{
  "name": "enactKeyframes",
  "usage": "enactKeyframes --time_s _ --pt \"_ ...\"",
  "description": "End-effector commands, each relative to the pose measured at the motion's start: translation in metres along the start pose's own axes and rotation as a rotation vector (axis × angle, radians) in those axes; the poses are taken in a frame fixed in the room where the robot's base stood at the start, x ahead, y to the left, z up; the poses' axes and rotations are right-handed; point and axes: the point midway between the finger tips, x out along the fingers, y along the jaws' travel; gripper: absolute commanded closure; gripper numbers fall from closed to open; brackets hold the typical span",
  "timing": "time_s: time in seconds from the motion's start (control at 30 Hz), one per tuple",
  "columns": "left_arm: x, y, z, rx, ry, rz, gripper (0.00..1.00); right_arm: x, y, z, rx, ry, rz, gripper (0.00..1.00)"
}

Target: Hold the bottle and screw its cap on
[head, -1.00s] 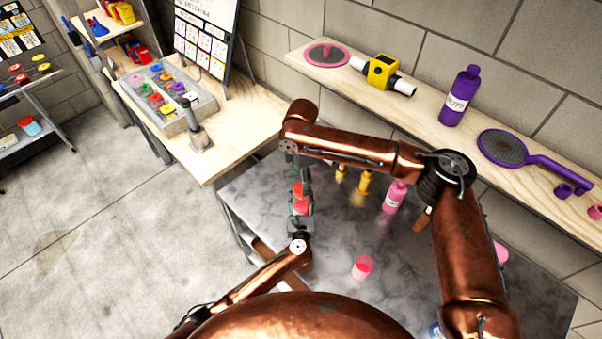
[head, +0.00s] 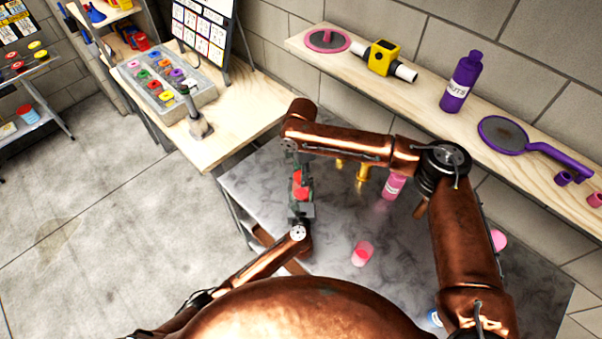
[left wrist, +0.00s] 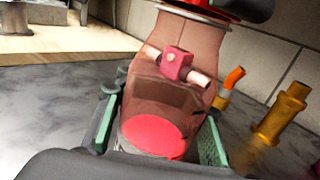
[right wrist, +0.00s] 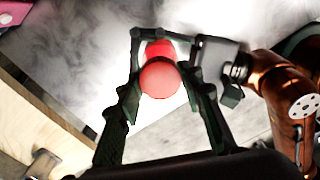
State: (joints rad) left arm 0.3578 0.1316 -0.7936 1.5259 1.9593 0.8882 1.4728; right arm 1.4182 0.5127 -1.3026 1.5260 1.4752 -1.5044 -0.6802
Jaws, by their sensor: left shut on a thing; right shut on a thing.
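The bottle (left wrist: 165,95) is see-through and pinkish, with a bright red disc low down. My left gripper (left wrist: 160,125) is shut around its lower part and holds it roughly upright above the grey table. The red cap (right wrist: 160,78) is between the fingers of my right gripper (right wrist: 165,48), which comes down from above. In the left wrist view the cap (left wrist: 222,8) is at the bottle's neck ring; whether it is threaded on I cannot tell. In the head view the bottle (head: 300,185) is small between my left gripper (head: 302,210) and right gripper (head: 298,165).
A pink cup (head: 362,253) and a pink bottle (head: 393,186) stand on the grey table (head: 335,225), with brass fittings (head: 363,172) behind. A wall shelf (head: 430,110) runs along the back. A wooden bench (head: 235,130) with a parts tray (head: 165,85) is at left.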

Motion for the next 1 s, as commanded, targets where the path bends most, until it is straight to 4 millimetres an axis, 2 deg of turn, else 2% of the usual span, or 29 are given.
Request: enactKeyframes --time_s 0.03,0.33,0.47,0.73,0.9,0.93,1.0 --pt "-0.0002 -0.0001 -0.0003 0.001 0.000 0.000 1.00 -0.0002 0.0004 0.0001 0.000 0.000 0.001 0.75" --pt "-0.0003 -0.0002 -0.0002 0.001 0.000 -0.001 1.00 -0.0003 0.0006 0.0003 0.001 0.000 0.002 0.95" --pt "-0.0003 -0.0003 -0.0002 0.001 0.000 -0.001 1.00 -0.0001 0.0005 0.0001 0.040 0.001 0.001 0.95" --pt "-0.0004 -0.0003 -0.0002 0.001 0.000 -0.001 1.00 0.0007 0.0003 0.0000 0.428 0.003 0.001 0.96" --pt "-0.0004 -0.0004 -0.0002 0.001 0.000 -0.001 1.00 -0.0001 0.0008 0.0006 0.438 0.001 0.003 0.96" --pt "-0.0004 -0.0004 -0.0002 0.001 0.000 -0.001 1.00 -0.0002 0.0008 0.0006 0.438 0.001 0.003 0.65" --pt "-0.0005 -0.0004 -0.0002 0.001 0.000 -0.001 1.00 -0.0002 0.0008 0.0006 0.437 0.001 0.003 0.60"
